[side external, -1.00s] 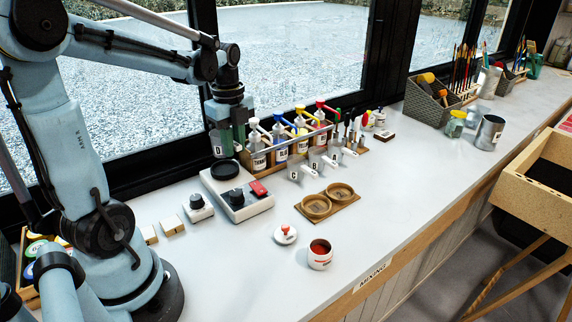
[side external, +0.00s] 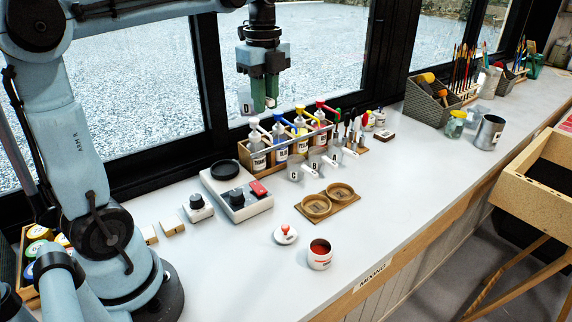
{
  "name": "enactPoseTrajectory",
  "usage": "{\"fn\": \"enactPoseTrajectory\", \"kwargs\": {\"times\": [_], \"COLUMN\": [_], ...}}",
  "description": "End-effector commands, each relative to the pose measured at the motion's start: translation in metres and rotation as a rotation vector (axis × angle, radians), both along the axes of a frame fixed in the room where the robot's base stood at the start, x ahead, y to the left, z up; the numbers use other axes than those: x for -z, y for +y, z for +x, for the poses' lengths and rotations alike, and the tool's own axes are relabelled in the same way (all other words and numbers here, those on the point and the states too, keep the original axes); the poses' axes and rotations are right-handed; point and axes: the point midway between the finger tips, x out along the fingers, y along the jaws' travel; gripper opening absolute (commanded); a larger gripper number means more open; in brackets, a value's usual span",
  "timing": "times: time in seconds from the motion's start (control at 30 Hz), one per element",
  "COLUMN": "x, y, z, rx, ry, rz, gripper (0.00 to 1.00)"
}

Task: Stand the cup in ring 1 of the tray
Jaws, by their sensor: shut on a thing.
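My gripper (side external: 265,103) is high at the window side, above the left end of the bottle rack. It is shut on the small grey cup marked D (side external: 245,103); the green fingers hide part of it. The cup hangs well clear of the counter and looks about upright. The wooden tray (side external: 329,213) lies on the counter, below and to the right of the gripper. It has two round rings side by side, and both look empty. I cannot read the ring numbers.
Cups C (side external: 294,172), B (side external: 314,168) and A (side external: 332,160) stand before the bottle rack (side external: 262,167). A scale (side external: 237,197) is left of the tray. A red-filled pot (side external: 320,260) and a white lid (side external: 286,235) are in front. Counter right of the tray is clear.

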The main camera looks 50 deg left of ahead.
Motion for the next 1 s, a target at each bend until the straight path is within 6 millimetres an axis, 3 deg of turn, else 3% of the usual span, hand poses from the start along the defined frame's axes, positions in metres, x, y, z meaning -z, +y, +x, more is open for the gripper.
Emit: {"fn": "enactPoseTrajectory", "kwargs": {"times": [0.1, 0.3, 0.6, 0.7, 1.0], "x": [-0.001, 0.0, 0.003, 0.008, 0.059], "y": [-0.041, -0.116, -0.194, -0.208, -0.205], "z": [0.026, 0.057, 0.071, 0.072, 0.071], "rx": [0.03, 0.061, 0.085, 0.086, 0.084], "ry": [0.0, 0.0, 0.0, 0.0, 0.0], "rz": [0.0, 0.0, 0.0, 0.0, 0.0], "gripper": [0.0, 0.0, 0.0, 0.0, 0.0]}}
